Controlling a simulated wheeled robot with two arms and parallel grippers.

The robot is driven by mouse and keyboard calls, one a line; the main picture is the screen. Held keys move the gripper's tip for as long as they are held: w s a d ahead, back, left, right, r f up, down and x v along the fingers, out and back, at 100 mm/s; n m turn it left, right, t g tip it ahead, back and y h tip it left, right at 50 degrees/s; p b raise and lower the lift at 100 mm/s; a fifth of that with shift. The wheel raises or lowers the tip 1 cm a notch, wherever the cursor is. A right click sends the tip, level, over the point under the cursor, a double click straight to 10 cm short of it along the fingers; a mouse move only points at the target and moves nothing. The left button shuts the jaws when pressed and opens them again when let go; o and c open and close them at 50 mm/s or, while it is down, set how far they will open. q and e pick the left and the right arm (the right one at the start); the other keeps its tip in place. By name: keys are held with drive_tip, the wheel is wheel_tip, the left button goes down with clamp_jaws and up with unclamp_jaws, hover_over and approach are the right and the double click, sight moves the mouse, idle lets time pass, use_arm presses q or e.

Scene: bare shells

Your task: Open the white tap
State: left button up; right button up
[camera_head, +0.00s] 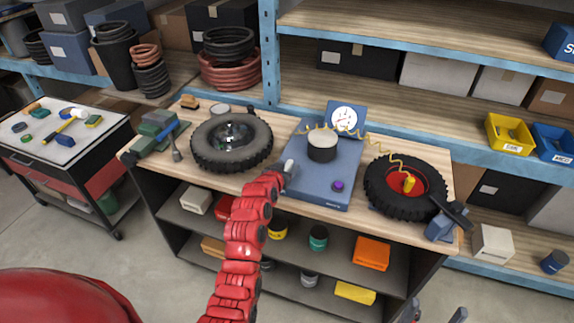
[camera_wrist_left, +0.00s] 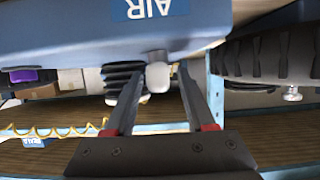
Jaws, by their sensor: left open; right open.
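The white tap (camera_head: 290,166) sticks out at the left side of the blue air unit (camera_head: 318,187) on the workbench. In the left wrist view, the white tap (camera_wrist_left: 158,77) shows below the blue housing with its AIR label (camera_wrist_left: 157,8). My left gripper (camera_wrist_left: 160,92) is open, with one finger on each side of the tap; I cannot tell whether either touches it. In the head view, my red left arm hides most of that gripper. My right gripper (camera_head: 438,311) is open and empty at the bottom edge, well away from the tap.
A tire (camera_head: 232,142) lies left of the unit and a red-rimmed tire (camera_head: 405,186) right of it. A round gauge (camera_head: 343,119) stands behind, with a coiled yellow hose (camera_head: 385,147). Shelves with boxes line the back; a tool cart (camera_head: 62,140) stands left.

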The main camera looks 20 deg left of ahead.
use_arm(q)
clamp_jaws()
idle(0.3)
drive_tip(key=shift+y, duration=0.3)
drive_tip(key=shift+d+f+n+y+b, duration=0.1)
drive_tip(key=shift+f+n+y+b, duration=0.05)
drive_tip(key=shift+n+y+b, duration=0.55)
drive_tip(key=n+y+b, duration=0.2)
drive_tip(key=b, duration=0.3)
drive_tip(key=f+n+g+y+b, duration=0.1)
drive_tip(key=n+y+b, duration=0.1)
drive_tip(key=b, duration=0.4)
drive_tip(key=shift+w+d+f, duration=0.1)
drive_tip(key=n+g+y+b, duration=0.2)
drive_tip(key=b, duration=0.4)
drive_tip(key=n+g+y+b, duration=0.2)
drive_tip(key=n+b, duration=0.1)
drive_tip(key=b, duration=0.4)
drive_tip(key=shift+r+y, duration=0.4)
drive_tip(key=shift+r+n+g+y+b, duration=0.25)
drive_tip(key=shift+n+g+y+b, duration=0.45)
drive_tip(key=shift+b, duration=0.85)
drive_tip(key=shift+a, duration=0.2)
